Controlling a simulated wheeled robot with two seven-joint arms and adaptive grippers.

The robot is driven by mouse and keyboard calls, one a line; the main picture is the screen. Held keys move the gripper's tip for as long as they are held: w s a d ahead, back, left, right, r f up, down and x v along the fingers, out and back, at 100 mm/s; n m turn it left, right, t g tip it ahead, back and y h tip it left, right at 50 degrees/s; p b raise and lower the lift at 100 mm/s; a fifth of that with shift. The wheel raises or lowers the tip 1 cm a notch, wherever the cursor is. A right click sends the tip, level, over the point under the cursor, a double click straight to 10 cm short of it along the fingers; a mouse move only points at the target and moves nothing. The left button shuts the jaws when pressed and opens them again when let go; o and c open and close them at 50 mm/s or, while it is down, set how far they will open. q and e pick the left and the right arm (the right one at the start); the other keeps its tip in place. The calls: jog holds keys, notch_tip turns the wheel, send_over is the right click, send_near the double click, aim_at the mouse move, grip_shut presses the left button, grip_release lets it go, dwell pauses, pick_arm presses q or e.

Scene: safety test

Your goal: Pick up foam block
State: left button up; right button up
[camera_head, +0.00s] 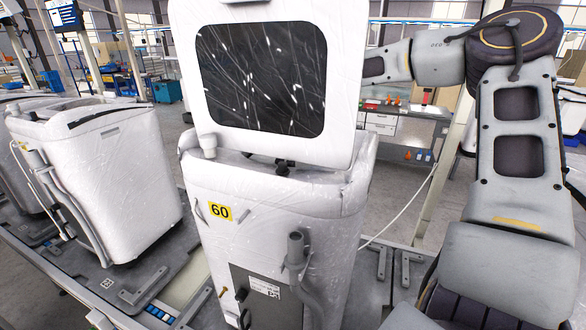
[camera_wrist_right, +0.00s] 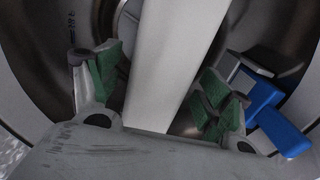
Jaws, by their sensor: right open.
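In the right wrist view a long, pale grey-white block (camera_wrist_right: 178,62) runs from the top edge down between the fingers of my right gripper (camera_wrist_right: 160,88). It looks like the foam block, but I cannot be sure. Green finger pads are on either side of it. The gripper is open, with dark gaps showing beside the block; any contact at its lower end is hidden by the gripper body. My left gripper is in neither view.
A plastic-wrapped white machine (camera_head: 275,215) marked 60 stands close in front, with its dark-windowed lid (camera_head: 262,80) raised. Another white machine (camera_head: 110,180) stands at left. A workbench (camera_head: 420,112) is behind. Blue parts (camera_wrist_right: 278,125) lie right of the gripper, before a curved dark metallic surface.

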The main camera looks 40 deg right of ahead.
dwell(0.3)
jog(key=c, duration=0.9)
jog(key=shift+r, duration=0.1)
jog(key=shift+r, duration=0.85)
notch_tip(320, 180, up, 16)
jog(key=shift+r+b, duration=0.1)
jog(key=shift+b, duration=0.7)
